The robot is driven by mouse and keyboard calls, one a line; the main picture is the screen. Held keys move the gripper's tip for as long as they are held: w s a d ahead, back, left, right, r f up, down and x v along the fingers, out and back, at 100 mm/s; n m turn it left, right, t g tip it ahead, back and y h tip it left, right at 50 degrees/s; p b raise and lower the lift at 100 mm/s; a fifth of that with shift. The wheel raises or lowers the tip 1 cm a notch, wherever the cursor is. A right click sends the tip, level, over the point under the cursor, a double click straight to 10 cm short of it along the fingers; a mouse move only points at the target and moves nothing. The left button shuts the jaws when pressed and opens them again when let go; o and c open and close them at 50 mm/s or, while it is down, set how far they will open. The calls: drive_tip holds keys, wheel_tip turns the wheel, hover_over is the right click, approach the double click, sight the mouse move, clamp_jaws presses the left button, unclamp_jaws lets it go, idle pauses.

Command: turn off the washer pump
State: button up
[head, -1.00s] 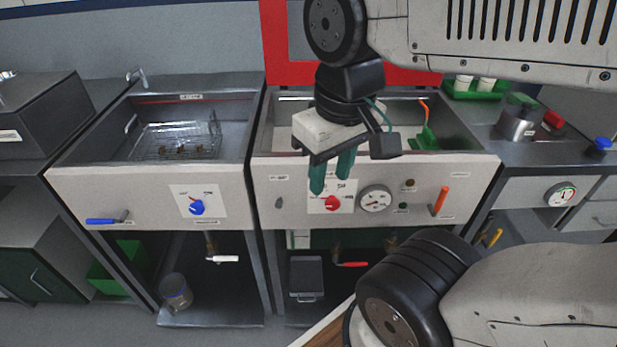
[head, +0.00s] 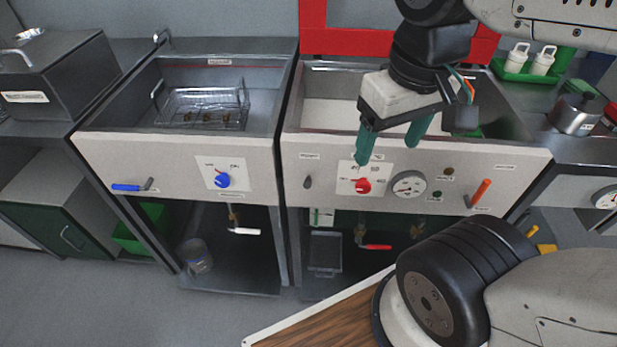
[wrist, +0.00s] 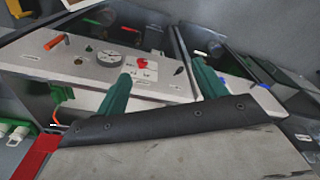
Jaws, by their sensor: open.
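The right sink's front panel (head: 460,165) carries a red knob (head: 362,186) on a white plate, a round gauge (head: 408,185), a small dark switch (head: 308,182) at left and an orange lever (head: 480,191) at right. The labels are too small to read, so I cannot tell which control is the washer pump's. My gripper (head: 388,152) is open and empty, its green fingers in front of the panel's upper part, one just above the red knob in the picture. In the wrist view, my gripper (wrist: 161,68) straddles the view of the red knob (wrist: 141,62), apart from it.
The left sink's panel has a blue knob (head: 222,180) and a blue-handled lever (head: 127,187). Below the sinks are valves with a white handle (head: 245,231) and a red handle (head: 376,247). A wire basket (head: 203,107) stands in the left sink.

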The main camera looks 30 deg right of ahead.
drive_tip(key=shift+a, duration=0.2)
drive_tip(key=c, duration=1)
drive_tip(key=shift+w+a+f+n+g, duration=0.5)
drive_tip(key=shift+a+f+g, duration=0.1)
drive_tip(key=shift+a+f, duration=0.15)
clamp_jaws()
drive_tip(key=w+a+f+h, duration=0.4)
drive_tip(key=w+a+f, duration=0.2)
drive_tip(key=w, duration=0.4)
drive_tip(key=w+a+f+h, duration=0.5)
drive_tip(key=w+a+f, duration=0.2)
drive_tip(key=w, duration=0.4)
drive_tip(key=shift+w+a+f, duration=0.2)
drive_tip(key=shift+w+a, duration=0.05)
drive_tip(key=shift+a, duration=0.4)
